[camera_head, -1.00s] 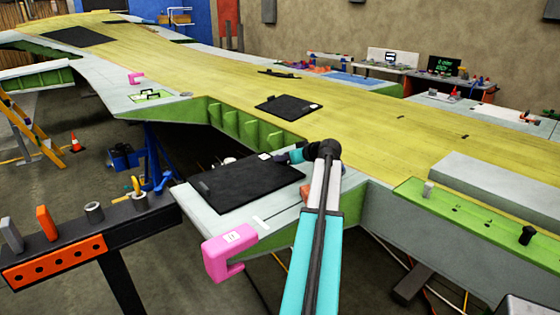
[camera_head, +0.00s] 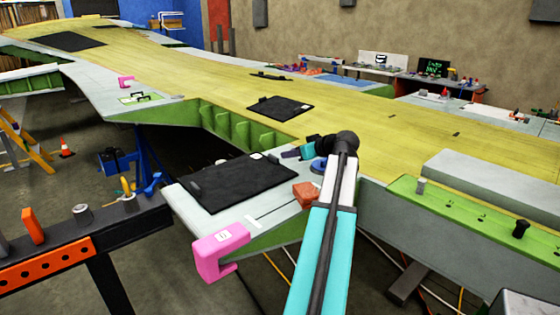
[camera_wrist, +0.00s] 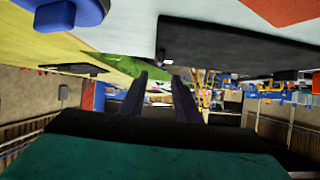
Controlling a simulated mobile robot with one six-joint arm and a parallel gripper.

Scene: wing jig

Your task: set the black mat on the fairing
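A black mat (camera_head: 238,182) lies flat on a pale grey panel (camera_head: 190,212), probably the fairing, at the near edge of the wing. The mat also shows upper right in the wrist view (camera_wrist: 235,45), which looks upside down. My gripper (camera_head: 284,155) is just right of that corner in the head view, apart from the mat as far as I can tell. In the wrist view my gripper (camera_wrist: 160,78) has its two dark fingers apart with nothing between them.
Another black mat (camera_head: 280,108) lies on the yellow wing skin (camera_head: 375,140). A dark tool rail (camera_head: 120,230) stands left.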

